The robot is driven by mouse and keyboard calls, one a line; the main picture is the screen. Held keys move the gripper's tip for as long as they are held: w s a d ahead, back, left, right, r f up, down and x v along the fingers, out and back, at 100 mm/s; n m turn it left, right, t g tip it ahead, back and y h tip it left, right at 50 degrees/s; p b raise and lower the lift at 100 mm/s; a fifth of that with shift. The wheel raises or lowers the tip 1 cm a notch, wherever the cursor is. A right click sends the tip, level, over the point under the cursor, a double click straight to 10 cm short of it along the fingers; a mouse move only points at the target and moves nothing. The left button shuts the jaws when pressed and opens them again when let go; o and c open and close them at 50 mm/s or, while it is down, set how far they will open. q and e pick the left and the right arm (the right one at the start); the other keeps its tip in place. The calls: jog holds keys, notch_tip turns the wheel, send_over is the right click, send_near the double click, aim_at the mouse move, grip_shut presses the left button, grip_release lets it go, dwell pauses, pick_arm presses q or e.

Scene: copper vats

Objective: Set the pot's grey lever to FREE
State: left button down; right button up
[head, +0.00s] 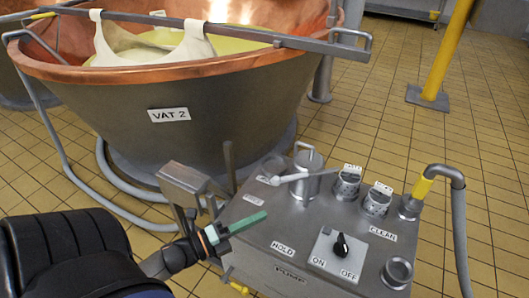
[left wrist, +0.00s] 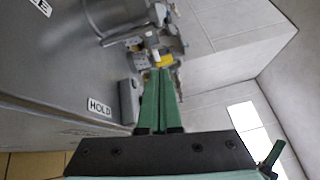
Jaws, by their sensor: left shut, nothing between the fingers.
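The grey metal pot (head: 309,180) stands on the steel control box (head: 260,262), at its back edge. Its pale grey lever (head: 290,177) sticks out to the left, its tip near a small label too small to read. A HOLD label (head: 283,248) lies on the box top nearer the front. My left gripper (head: 258,220) has green fingers, shut and empty, over the left edge of the box, apart from the lever. In the left wrist view the closed fingertips (left wrist: 160,72) show beside the HOLD label (left wrist: 99,107). My right gripper is in neither view.
Two knobs (head: 376,200), an ON/OFF switch (head: 341,246) and a hose fitting (head: 410,207) crowd the right side of the box. Copper VAT 2 (head: 190,115) stands behind. A yellow post (head: 443,50) rises at back right.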

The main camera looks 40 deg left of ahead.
pick_arm(q)
jog(key=b, duration=0.1)
send_near(306, 175)
jog(key=d+f, duration=0.2)
jog(key=d, duration=0.2)
jog(key=shift+w+a+r+b, duration=0.3)
jog(key=shift+w+a, duration=0.25)
jog(key=shift+a, duration=0.1)
jog(key=shift+w+a+r+b, duration=0.3)
jog(key=shift+w+a, duration=0.25)
jog(key=shift+a, duration=0.15)
